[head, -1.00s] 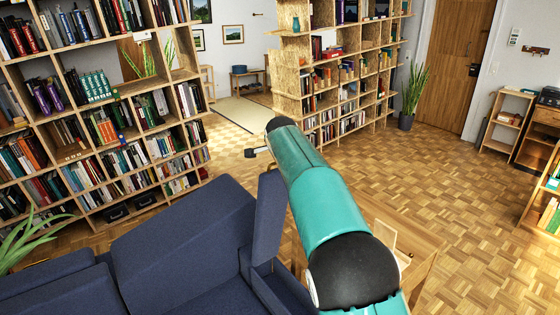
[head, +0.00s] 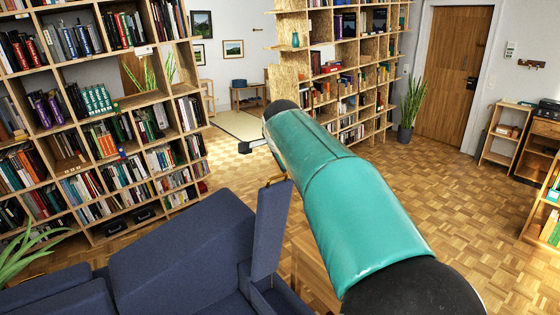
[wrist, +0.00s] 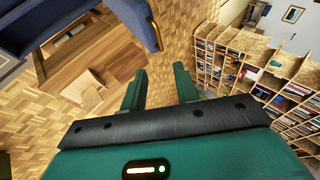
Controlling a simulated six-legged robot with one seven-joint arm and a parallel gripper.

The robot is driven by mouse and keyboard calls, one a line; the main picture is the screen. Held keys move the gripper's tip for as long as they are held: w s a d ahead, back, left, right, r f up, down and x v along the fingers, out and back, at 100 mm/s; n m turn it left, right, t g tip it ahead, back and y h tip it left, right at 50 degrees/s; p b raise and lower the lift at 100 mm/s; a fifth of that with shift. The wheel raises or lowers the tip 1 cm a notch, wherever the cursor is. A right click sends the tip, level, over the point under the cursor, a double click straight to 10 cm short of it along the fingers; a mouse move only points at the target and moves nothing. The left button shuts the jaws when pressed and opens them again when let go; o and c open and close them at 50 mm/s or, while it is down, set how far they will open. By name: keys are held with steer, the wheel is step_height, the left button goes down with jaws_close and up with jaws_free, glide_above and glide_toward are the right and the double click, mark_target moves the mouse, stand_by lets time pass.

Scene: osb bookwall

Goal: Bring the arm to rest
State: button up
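My arm (head: 335,190), teal with black joints, reaches forward from the bottom right of the head view, over the floor beside the sofa. My gripper shows in the wrist view (wrist: 159,82), with two teal fingers apart and only floor seen between them. It is open and empty. In the head view the fingers cannot be made out; only a small dark and pale part shows beyond the arm's far end.
A dark blue sofa (head: 180,255) stands close at the left. A low wooden table (wrist: 70,60) is beside it, mostly hidden by my arm in the head view. Bookshelves stand at left (head: 120,130) and back (head: 345,85). Parquet floor (head: 450,215) is clear at right.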

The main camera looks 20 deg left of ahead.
steer(key=shift+d, duration=0.1)
steer(key=s+d+n, duration=0.1)
steer(key=s+d, duration=0.4)
steer(key=d, duration=0.4)
steer(key=s+d+n+g+h, duration=0.15)
steer(key=s+d, duration=0.25)
steer(key=d, duration=0.5)
steer(key=s+d+n, duration=0.1)
steer(key=s+d, duration=0.4)
steer(key=d, duration=0.3)
steer(key=s+d+f+n, duration=0.1)
steer(key=s+d+f, duration=0.3)
steer(key=s, duration=0.3)
steer(key=s+d+f+n+h, duration=0.1)
steer(key=s+d+f, duration=0.3)
steer(key=s, duration=0.4)
steer(key=s+d+f+n+g, duration=0.1)
steer(key=s+d+f+n, duration=0.2)
steer(key=s, duration=0.4)
steer(key=shift+s+d+f, duration=0.15)
steer(key=shift+d+f, duration=0.5)
steer(key=shift+d, duration=0.05)
